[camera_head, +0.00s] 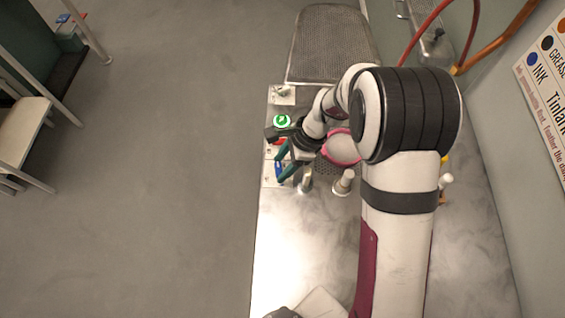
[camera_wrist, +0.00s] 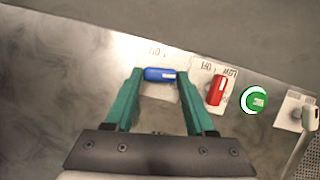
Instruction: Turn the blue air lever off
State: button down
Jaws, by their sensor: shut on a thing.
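The blue air lever (camera_wrist: 160,74) lies crosswise on its pale plate in the wrist view, with a white mark at its right end. My gripper (camera_wrist: 159,75) has its two teal fingers at the lever's two ends and is shut on it. In the head view the blue lever (camera_head: 279,170) shows as a small blue patch beside my gripper (camera_head: 280,158), at the counter's left edge. The plate's lettering is mostly cut off or too small to read.
A red lever (camera_wrist: 217,89) on a plate marked OFF and LOW sits just right of the blue one. A green round knob (camera_wrist: 256,100) is further right. A pink-rimmed round thing (camera_head: 342,147) and metal posts (camera_head: 343,182) stand near my arm.

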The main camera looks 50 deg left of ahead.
jog(key=n+h, duration=0.1)
jog(key=n, duration=0.2)
jog(key=shift+a+n+g, duration=0.15)
jog(key=shift+n+g, duration=0.25)
jog(key=n+h, duration=0.1)
jog(key=n, duration=0.1)
jog(key=n+h, duration=0.1)
jog(key=n, duration=0.1)
jog(key=shift+a+n, duration=0.2)
jog(key=shift+n, duration=0.1)
jog(key=n+h, duration=0.1)
jog(key=n, duration=0.3)
jog(key=shift+a+h, duration=0.15)
jog(key=shift+h, duration=0.25)
jog(key=shift+s+n+t+h, duration=0.1)
jog(key=shift+n+t+h, duration=0.4)
jog(key=shift+n, duration=1.2)
jog(key=shift+a, duration=0.1)
jog(key=shift+c, duration=1.2)
grip_release()
